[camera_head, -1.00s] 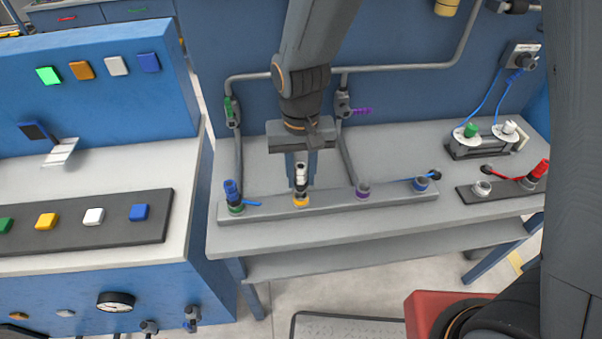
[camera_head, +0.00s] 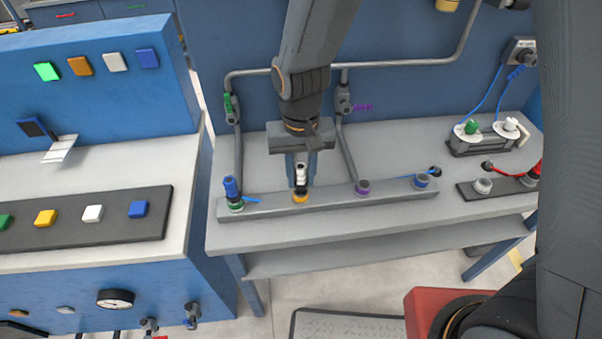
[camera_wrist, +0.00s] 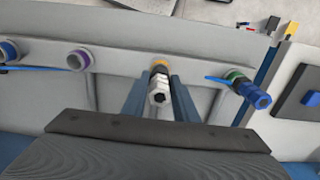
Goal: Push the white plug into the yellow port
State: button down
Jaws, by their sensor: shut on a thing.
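The white plug (camera_head: 300,174) stands upright at the yellow port (camera_head: 300,199) on the grey bar. Its dark lower end meets the yellow ring, and how deep it sits I cannot tell. My gripper (camera_head: 301,180) is shut on the plug from above and behind. In the wrist view the white plug (camera_wrist: 159,97) lies between my two blue-grey fingers (camera_wrist: 160,100), with the yellow port (camera_wrist: 159,65) just beyond it.
On the same bar, a blue plug (camera_head: 232,188) stands in the green port (camera_head: 236,207) to the left. The purple port (camera_head: 363,187) and blue port (camera_head: 422,181) to the right are empty. A blue button console (camera_head: 110,90) stands at the left.

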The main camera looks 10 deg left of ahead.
jog(key=shift+f+b, duration=0.35)
jog(key=shift+f, duration=0.6)
dwell(0.4)
jog(key=c, duration=1.3)
grip_release()
jog(key=shift+c, duration=0.2)
jog(key=shift+r, duration=0.1)
jog(key=shift+r+b, duration=0.6)
jog(key=shift+r, duration=3.25)
jog(key=s+d+m+t, duration=0.1)
jog(key=s+d+m, duration=0.1)
jog(key=d, duration=2.2)
jog(key=shift+s+r+m, duration=0.15)
jog(key=shift+s+m, duration=0.1)
jog(key=shift+m, duration=0.05)
